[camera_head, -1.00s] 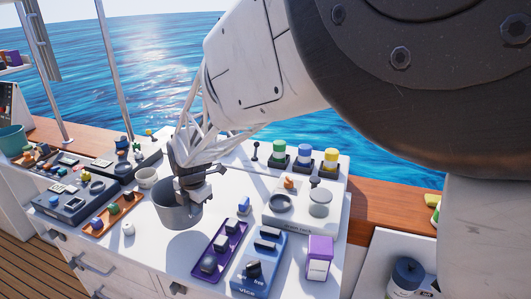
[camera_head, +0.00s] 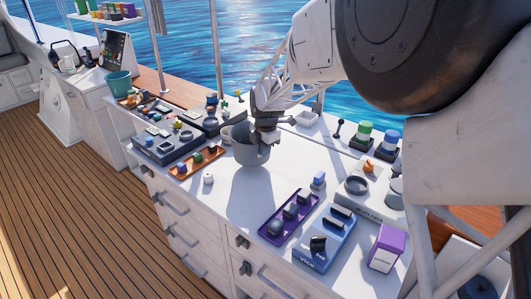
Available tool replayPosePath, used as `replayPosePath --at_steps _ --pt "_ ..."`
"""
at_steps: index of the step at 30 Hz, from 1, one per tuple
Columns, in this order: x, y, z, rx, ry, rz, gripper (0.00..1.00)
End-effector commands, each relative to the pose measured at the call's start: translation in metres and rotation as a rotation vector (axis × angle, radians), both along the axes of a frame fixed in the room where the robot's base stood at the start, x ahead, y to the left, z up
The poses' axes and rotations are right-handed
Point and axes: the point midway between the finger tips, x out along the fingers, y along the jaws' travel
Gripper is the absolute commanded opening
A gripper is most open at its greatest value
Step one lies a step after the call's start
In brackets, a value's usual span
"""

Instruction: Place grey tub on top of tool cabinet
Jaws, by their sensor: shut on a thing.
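The grey tub (camera_head: 250,154) is a round, open-topped bucket above the white cabinet top, near its middle. My gripper (camera_head: 266,138) comes down from the upper right and is shut on the tub's rim. The tub looks roughly upright. Its shadow lies on the top below it, and the tub appears to hang clear of the surface. The fingertips are partly hidden by the gripper body. A white cabinet (camera_head: 247,205) with drawers and dark latches stands under it; I cannot tell whether this is the tool cabinet.
A purple tray (camera_head: 274,228), a blue vice box (camera_head: 323,243) and a purple carton (camera_head: 386,248) stand front right. An orange tray (camera_head: 181,173) and a blue-grey case (camera_head: 160,149) lie left. A teal pot (camera_head: 118,84) stands farther left. The top below the tub is bare.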

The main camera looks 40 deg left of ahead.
Motion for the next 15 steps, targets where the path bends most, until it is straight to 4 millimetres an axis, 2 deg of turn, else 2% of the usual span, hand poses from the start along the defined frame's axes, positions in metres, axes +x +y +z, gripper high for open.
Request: replayPosePath --at_steps 6,15 --pt "0.013 0.016 -0.001 0.001 -0.001 0.000 0.00" --pt "0.016 0.019 -0.001 0.001 -0.001 0.000 0.00"
